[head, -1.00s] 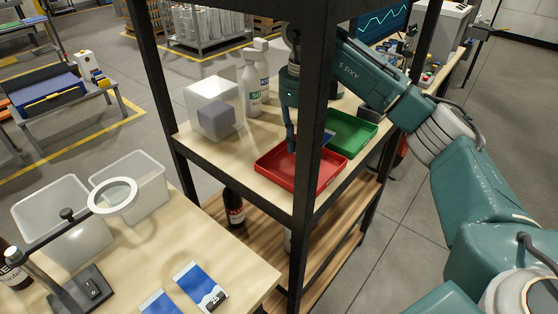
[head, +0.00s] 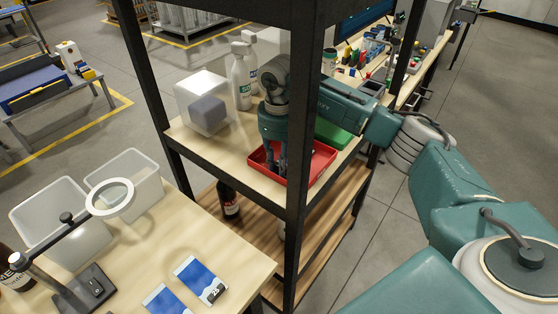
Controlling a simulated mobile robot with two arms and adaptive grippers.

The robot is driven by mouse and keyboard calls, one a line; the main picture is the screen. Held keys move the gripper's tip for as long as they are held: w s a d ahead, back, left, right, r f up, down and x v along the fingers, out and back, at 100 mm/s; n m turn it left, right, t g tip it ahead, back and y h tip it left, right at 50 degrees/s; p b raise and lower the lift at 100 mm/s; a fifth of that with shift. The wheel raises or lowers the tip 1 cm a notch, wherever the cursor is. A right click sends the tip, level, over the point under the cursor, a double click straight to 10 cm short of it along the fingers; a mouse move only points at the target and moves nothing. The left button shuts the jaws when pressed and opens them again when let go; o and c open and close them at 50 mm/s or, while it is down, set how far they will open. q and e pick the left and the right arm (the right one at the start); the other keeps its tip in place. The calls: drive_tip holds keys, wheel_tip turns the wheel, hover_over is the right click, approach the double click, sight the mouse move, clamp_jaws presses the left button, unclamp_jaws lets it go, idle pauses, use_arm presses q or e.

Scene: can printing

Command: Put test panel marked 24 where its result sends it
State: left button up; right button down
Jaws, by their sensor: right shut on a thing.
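The red tray (head: 325,158) is on the upper shelf, partly hidden by the black rack post. My right gripper (head: 270,168) points down at the left part of this tray, its fingertips low over or inside it. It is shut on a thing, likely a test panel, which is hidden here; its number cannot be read. The green tray (head: 331,133) is behind the red one, mostly covered by my right arm. Two blue-and-white test panels lie on the near table: one (head: 201,280) with a dark label that seems to read 25, the other (head: 162,300) cut by the frame edge. My left gripper is out of view.
The black rack post (head: 301,200) stands close in front of the red tray. A white box (head: 202,102) and white bottles (head: 240,80) stand on the shelf to the left. The near table holds a ring magnifier (head: 110,198) and two clear bins (head: 62,220).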

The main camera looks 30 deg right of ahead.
drive_tip(key=shift+f, duration=0.2)
drive_tip(key=c, duration=1.9)
unclamp_jaws()
drive_tip(key=shift+r, duration=0.1)
drive_tip(key=shift+o, duration=0.2)
drive_tip(key=shift+r, duration=0.25)
wheel_tip(320, 180, up, 4)
drive_tip(key=shift+w+f+b, duration=0.1)
drive_tip(key=shift+f+b, duration=0.05)
drive_tip(key=shift+b, duration=1.1)
wheel_tip(320, 180, up, 8)
drive_tip(key=b, duration=0.1)
drive_tip(key=shift+b, duration=0.35)
drive_tip(key=shift+a, duration=0.1)
